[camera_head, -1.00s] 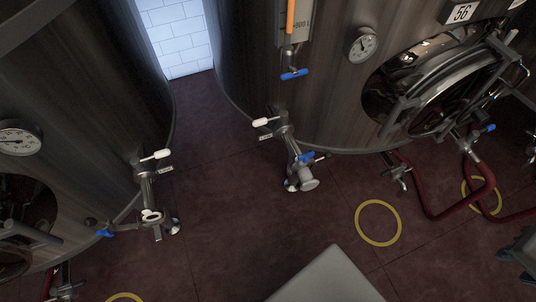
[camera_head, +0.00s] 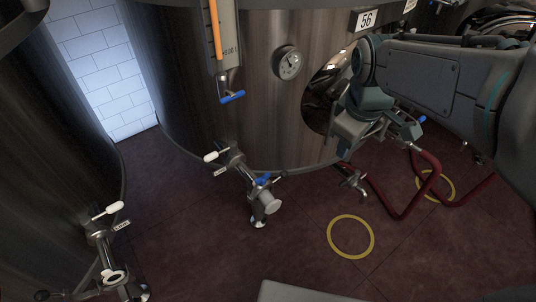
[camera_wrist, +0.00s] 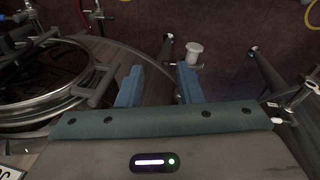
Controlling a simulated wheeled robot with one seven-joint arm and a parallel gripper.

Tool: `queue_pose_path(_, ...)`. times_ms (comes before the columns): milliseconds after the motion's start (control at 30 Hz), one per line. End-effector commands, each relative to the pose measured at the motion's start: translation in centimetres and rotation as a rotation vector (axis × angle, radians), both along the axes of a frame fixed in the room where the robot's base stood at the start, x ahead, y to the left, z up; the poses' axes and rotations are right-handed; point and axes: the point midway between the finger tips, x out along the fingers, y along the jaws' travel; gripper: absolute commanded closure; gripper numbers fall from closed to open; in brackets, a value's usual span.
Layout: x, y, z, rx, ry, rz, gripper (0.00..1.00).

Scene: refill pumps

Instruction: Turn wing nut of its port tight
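The middle port (camera_head: 242,170) is a steel pipe low on the tank with the 56 plate. It has a white handle (camera_head: 216,155), a blue handle (camera_head: 262,181) and a pale round end cap (camera_head: 271,206). A second port (camera_head: 106,252) on the left tank has a white handle and a clamp ring (camera_head: 112,277). I cannot make out the wing nut clearly on either. My gripper (camera_head: 355,130) is in front of the tank's manway, right of and above the middle port. In the wrist view its blue fingers (camera_wrist: 158,84) are apart with nothing between them; a pale cap (camera_wrist: 194,50) shows beyond.
The steel tank (camera_head: 230,90) fills the middle, with a gauge (camera_head: 289,63) and a blue-handled sight-glass valve (camera_head: 232,97). The manway (camera_wrist: 45,85) is left of my fingers. Red hoses (camera_head: 385,205) lie lower right.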

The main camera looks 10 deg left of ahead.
Motion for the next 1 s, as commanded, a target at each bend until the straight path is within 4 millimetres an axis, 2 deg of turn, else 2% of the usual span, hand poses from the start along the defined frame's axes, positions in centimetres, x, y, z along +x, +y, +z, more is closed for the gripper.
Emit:
queue_pose_path(33, 1.5, 2.0, -1.8, -0.024, 0.023, 0.138, 0.67)
queue_pose_path(200, 5.2, 8.6, -5.8, -0.091, 0.077, 0.606, 0.67)
queue_pose_path(400, 7.6, 15.9, -10.7, -0.135, 0.125, 1.081, 0.67)
queue_pose_path(500, 8.1, 18.4, -12.6, -0.143, 0.140, 1.244, 0.67)
queue_pose_path(600, 8.3, 20.0, -13.7, -0.147, 0.148, 1.346, 0.67)
queue_pose_path(700, 8.4, 20.7, -14.4, -0.149, 0.152, 1.395, 0.67)
queue_pose_path(867, 8.3, 20.8, -16.0, -0.149, 0.156, 1.407, 0.67)
queue_pose_path(1000, 8.3, 20.7, -18.7, -0.149, 0.157, 1.406, 0.67)
